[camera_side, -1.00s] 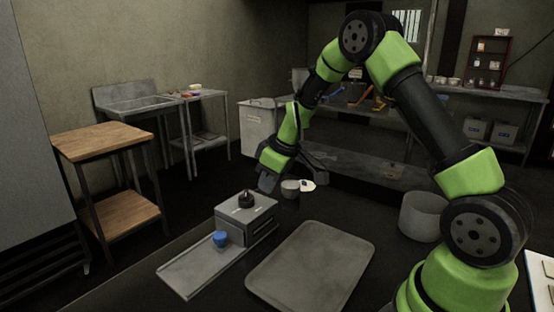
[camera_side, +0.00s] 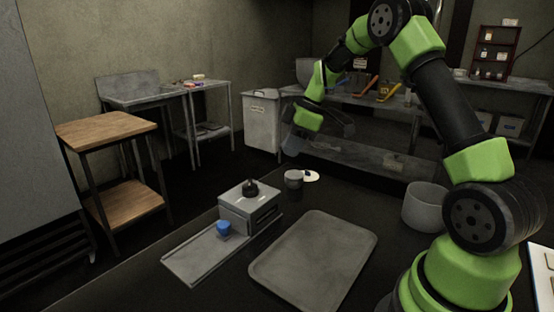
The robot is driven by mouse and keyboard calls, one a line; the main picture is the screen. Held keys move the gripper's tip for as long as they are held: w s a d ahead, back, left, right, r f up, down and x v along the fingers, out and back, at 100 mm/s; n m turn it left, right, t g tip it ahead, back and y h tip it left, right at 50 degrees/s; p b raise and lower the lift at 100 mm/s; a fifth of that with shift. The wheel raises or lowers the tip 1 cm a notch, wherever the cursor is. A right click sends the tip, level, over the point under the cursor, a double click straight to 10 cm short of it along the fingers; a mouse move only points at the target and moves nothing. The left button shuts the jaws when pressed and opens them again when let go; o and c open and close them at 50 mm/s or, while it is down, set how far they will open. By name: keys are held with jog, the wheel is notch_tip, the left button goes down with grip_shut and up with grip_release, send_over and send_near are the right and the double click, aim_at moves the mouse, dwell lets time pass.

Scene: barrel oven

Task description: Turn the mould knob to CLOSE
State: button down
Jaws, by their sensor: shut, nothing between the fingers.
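The mould box (camera_side: 249,206) is a grey metal block on the dark table, left of centre. The black mould knob (camera_side: 250,188) stands on its top; its pointing direction and any labels are too small to read. A blue piece (camera_side: 223,228) sits at the front of the box, at the upper end of a flat grey plate (camera_side: 195,259). My gripper (camera_side: 292,146) is up and behind the box, to the right of the knob and well clear of it. It is shut and empty, and its fingertips are dim against the dark background.
A flat grey tray (camera_side: 313,262) lies right of the box. A small grey cup (camera_side: 293,179) and a white round item (camera_side: 311,176) are behind it. A larger grey pot (camera_side: 425,205) stands near my base. A wooden-topped table (camera_side: 105,130) stands off to the left.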

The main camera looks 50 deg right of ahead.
aim_at(247, 186)
jog(key=x, duration=0.8)
jog(key=shift+w+a+f, duration=0.1)
jog(key=shift+a+f, duration=0.05)
jog(key=shift+f, duration=0.25)
jog(key=shift+w+a, duration=0.75)
jog(key=shift+w, duration=0.25)
jog(key=shift+w+a, duration=0.5)
jog(key=shift+w, duration=0.05)
jog(key=shift+w+a+m, duration=0.2)
jog(key=shift+a+m, duration=0.05)
jog(key=shift+m, duration=0.15)
jog(key=shift+a, duration=0.1)
jog(key=m, duration=0.1)
jog(key=m+h, duration=0.1)
jog(key=m, duration=0.1)
jog(key=a+m+t, duration=0.1)
jog(key=shift+w+m+h, duration=0.3)
jog(key=shift+m+h, duration=0.1)
jog(key=shift+w+a+f, duration=0.1)
jog(key=shift+a, duration=0.05)
jog(key=shift+w+a, duration=0.15)
